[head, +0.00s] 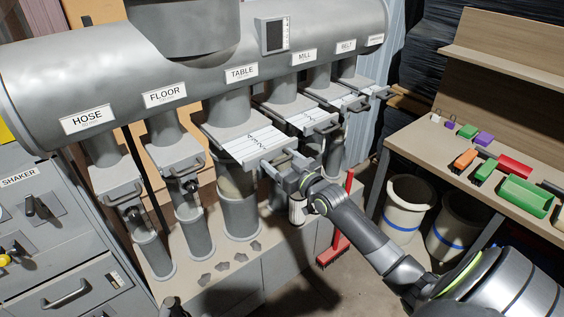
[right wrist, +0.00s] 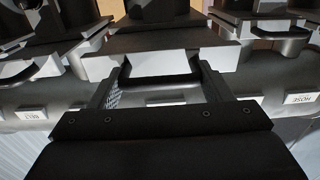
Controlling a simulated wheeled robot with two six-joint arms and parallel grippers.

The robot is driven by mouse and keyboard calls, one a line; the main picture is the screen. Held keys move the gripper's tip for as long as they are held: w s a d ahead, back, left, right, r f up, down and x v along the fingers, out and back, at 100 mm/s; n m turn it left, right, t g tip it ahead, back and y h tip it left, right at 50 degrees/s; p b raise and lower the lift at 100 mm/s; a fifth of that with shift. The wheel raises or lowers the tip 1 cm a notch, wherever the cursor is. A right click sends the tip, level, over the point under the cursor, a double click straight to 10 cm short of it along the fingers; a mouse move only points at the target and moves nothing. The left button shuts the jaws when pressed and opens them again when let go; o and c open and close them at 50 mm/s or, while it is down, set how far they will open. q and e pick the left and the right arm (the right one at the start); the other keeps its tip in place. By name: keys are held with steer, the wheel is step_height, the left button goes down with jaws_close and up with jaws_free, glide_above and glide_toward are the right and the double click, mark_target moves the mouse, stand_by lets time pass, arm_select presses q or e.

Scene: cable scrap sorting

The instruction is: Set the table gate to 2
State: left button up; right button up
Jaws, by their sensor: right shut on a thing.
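The table gate (head: 255,143) is a flat grey slide plate with marked lines, under the duct branch labelled TABLE (head: 241,72). It sticks well out of its housing; its markings are too small to read surely. My right gripper (head: 289,174) is at the plate's front edge, shut on the gate's handle. In the right wrist view, upside down, the handle (right wrist: 160,82) lies between the two fingers, with the plate's pale front edge (right wrist: 160,63) beyond it. The jaws partly hide the handle in the head view. A small dark part at the head view's bottom edge may be my left gripper.
The mill gate (head: 306,118) and belt gate (head: 341,97) stick out to the right. The hose gate (head: 118,190) and floor gate (head: 176,158) are at the left. A red broom (head: 340,225), a bin (head: 408,205) and a workbench (head: 420,150) stand at the right.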

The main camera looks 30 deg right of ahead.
mark_target(273, 155)
steer(key=w+b, duration=0.3)
steer(key=w, duration=0.2)
steer(key=shift+a+f+b, duration=0.2)
steer(key=shift+b, duration=0.15)
steer(key=shift+w+r, duration=0.15)
steer(key=shift+w, duration=0.45)
steer(key=o, duration=1.3)
steer(key=s, duration=0.5)
steer(key=s+d+p, duration=0.1)
steer(key=s, duration=0.5)
steer(key=s+p, duration=0.1)
steer(key=s, duration=0.5)
steer(key=shift+s+d, duration=0.15)
